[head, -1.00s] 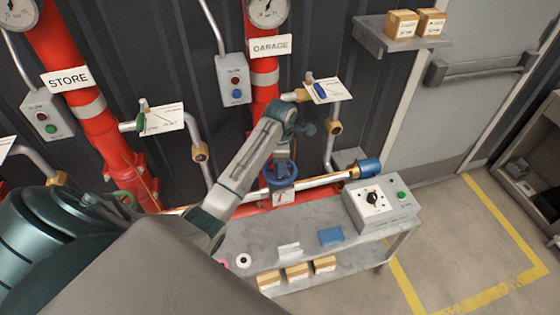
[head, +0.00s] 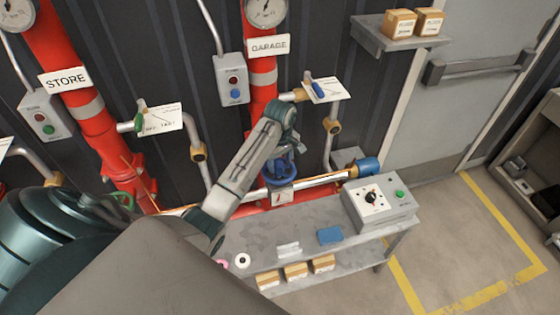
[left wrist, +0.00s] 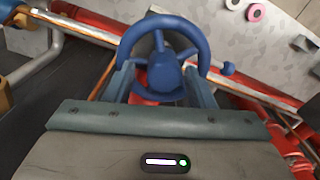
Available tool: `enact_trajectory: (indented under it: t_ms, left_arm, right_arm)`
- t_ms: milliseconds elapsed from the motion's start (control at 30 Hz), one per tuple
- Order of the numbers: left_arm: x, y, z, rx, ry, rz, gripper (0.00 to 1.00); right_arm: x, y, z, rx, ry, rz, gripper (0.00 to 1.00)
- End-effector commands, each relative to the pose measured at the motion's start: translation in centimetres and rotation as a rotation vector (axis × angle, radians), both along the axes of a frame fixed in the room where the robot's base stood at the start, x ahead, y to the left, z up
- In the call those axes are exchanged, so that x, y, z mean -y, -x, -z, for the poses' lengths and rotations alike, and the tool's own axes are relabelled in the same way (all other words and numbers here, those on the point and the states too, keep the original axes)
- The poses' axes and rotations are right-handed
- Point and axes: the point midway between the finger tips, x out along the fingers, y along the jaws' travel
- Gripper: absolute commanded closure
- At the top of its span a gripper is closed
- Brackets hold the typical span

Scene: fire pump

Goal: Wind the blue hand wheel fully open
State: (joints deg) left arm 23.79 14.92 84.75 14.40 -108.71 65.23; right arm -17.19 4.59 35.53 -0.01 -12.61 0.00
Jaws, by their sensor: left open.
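The blue hand wheel (head: 281,179) is on the red pipework under the GARAGE riser, partly hidden behind my left gripper (head: 290,151) in the head view. In the left wrist view the wheel (left wrist: 165,82) shows a thick rim, spokes, a hub and a small blue knob at its right. My left gripper (left wrist: 161,82) is open, one finger on each side of the wheel's near part. I cannot tell whether the fingers touch it. My right gripper is not in view.
A grey bench (head: 262,234) stands in front of the pipes, with a control box (head: 380,204) on it. A blue-handled valve (head: 319,88) is up to the right. The STORE pipe (head: 88,115) is at left. Open floor lies at right.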

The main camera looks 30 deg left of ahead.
Motion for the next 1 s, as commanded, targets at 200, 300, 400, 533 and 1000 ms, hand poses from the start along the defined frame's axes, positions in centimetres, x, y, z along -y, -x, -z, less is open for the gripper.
enact_trajectory:
  t_ms: [200, 300, 400, 533, 1000]
  left_arm:
    - [0.04, 0.06, 0.01, 0.0, 0.0, 0.111, 0.5]
    - [0.06, 0.12, 0.01, 0.0, 0.0, 0.236, 0.5]
    - [0.08, 0.2, 0.02, 0.0, 0.0, 0.368, 0.5]
    - [0.11, 0.29, 0.01, 0.0, 0.0, 0.539, 0.5]
    - [0.12, 0.37, 0.0, 0.0, 0.0, 0.74, 0.54]
  right_arm:
    - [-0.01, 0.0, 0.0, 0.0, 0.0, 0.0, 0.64]
    - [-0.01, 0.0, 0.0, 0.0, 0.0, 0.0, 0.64]
    - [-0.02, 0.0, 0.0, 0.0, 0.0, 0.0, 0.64]
    - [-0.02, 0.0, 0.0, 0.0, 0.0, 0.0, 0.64]
    - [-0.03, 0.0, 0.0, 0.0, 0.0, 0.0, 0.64]
